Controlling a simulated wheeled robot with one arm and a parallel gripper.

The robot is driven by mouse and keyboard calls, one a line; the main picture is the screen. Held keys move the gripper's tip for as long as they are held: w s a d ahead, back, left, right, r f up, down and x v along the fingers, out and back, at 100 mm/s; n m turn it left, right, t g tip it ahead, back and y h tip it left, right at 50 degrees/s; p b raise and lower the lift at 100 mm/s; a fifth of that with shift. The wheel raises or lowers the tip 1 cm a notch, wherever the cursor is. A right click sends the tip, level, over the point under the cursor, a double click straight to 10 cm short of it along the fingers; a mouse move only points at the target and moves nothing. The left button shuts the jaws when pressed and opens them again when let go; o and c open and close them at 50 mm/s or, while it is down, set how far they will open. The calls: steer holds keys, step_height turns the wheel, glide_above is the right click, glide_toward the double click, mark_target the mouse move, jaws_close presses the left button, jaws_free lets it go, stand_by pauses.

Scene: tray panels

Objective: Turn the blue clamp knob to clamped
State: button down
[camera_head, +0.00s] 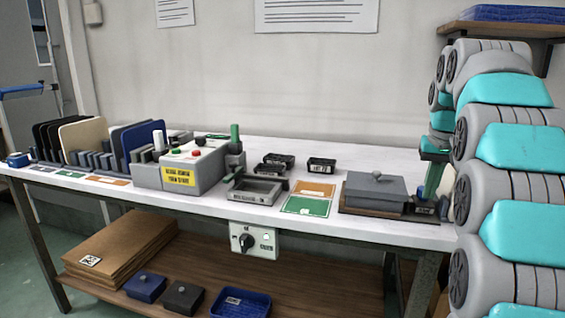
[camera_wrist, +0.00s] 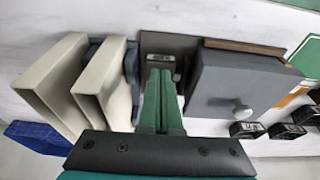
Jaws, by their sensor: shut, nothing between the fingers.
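My gripper (camera_wrist: 164,75) has green fingers that are shut together with nothing between them. In the head view my gripper (camera_head: 426,192) is at the right of the table, low beside a grey lidded box (camera_head: 375,191). The fingers point at a small dark labelled block (camera_wrist: 159,45); I cannot tell whether they touch it. I cannot make out a blue clamp knob for certain. A small blue rounded thing (camera_head: 17,159) sits at the table's far left end. A white switch box (camera_head: 262,239) on the table's front edge has a black dial.
The white table (camera_head: 330,229) holds a control box (camera_head: 180,172) with red and green buttons, a metal fixture (camera_head: 258,190) and upright panels (camera_head: 84,140). Two cream hollow pieces (camera_wrist: 60,85) stand beside my fingers. Below is a wooden shelf (camera_head: 310,280) with trays.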

steer(key=shift+w+a, duration=0.25)
steer(key=shift+a, duration=0.35)
stand_by(0.3)
steer(key=shift+s+a, duration=0.2)
steer(key=shift+s, duration=0.1)
stand_by(0.3)
